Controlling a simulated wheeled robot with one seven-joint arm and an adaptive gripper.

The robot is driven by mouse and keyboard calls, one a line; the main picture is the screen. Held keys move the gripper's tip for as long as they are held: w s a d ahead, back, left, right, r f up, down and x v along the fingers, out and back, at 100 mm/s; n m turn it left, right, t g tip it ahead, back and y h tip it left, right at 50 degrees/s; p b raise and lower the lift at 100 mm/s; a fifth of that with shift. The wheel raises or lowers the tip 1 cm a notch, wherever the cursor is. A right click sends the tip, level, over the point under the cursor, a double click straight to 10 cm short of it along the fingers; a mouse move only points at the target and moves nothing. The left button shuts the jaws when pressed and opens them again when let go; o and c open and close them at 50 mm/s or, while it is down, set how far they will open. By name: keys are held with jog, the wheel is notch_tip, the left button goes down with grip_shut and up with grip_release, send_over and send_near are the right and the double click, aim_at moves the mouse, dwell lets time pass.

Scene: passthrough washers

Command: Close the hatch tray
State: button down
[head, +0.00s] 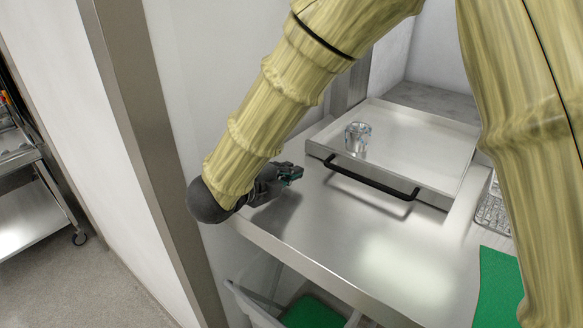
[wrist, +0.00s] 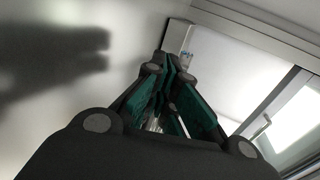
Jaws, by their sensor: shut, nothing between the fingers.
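The hatch tray (head: 420,145) is a shallow, bright metal tray with raised edges, sitting out on the steel counter in the head view. A black bar handle (head: 372,181) runs along its front side. A clear glass (head: 357,138) stands upright on the tray near its left front corner; what looks like the same glass shows past my fingertips in the wrist view (wrist: 188,61). My gripper (head: 296,173) is shut and empty, left of the tray and handle, apart from both, low over the counter. It fills the lower middle of the wrist view (wrist: 172,66).
The steel counter (head: 330,235) is clear in front of the handle. A wire rack (head: 493,212) and a green mat (head: 497,285) lie at the right. A bin (head: 262,308) stands below the counter edge. A wall and metal post (head: 150,140) rise close left of my gripper.

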aim_at(321, 156)
jog(key=p+x, duration=0.1)
jog(key=x, duration=0.2)
jog(key=p+x, duration=0.2)
jog(key=x, duration=0.2)
jog(key=p+x, duration=0.1)
jog(key=x, duration=0.2)
jog(key=shift+w+d+r, duration=0.3)
jog(key=shift+w, duration=0.05)
